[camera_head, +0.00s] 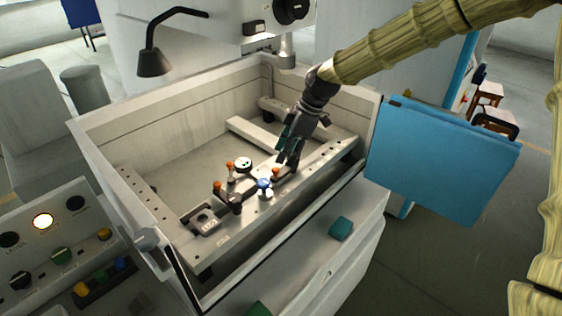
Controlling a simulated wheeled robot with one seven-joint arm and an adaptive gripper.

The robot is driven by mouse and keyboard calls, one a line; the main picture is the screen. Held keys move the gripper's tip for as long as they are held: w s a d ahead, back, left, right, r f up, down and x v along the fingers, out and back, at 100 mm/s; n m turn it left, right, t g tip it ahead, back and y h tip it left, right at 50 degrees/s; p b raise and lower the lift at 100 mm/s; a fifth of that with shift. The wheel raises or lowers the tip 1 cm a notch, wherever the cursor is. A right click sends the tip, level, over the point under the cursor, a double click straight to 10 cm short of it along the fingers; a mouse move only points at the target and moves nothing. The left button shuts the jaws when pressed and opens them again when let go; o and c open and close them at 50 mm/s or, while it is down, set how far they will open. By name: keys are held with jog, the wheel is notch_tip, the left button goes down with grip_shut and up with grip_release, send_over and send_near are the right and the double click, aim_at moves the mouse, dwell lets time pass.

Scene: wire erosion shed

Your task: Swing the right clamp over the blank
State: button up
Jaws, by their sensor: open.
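My gripper (288,152) reaches down from the upper right into the tank. Its fingers are open, and it is above and just right of the right clamp (276,174), a dark piece with an orange knob on the front rail. Whether a finger touches the clamp I cannot tell. Left of it stands a blue star-shaped knob (264,184). Two more orange knobs stand further left, one on a dark clamp (218,187). A round pale disc with dark marks (243,163) lies behind the blue knob. Which piece is the blank I cannot tell for sure.
The pale tank wall (165,120) surrounds the work area, and a rail with holes (325,152) runs along the front. A dark lamp (154,62) hangs over the back left. A blue panel (440,160) stands at the right, and a control panel (45,240) at the lower left.

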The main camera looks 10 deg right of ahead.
jog(key=v, duration=0.6)
jog(key=shift+r, duration=0.2)
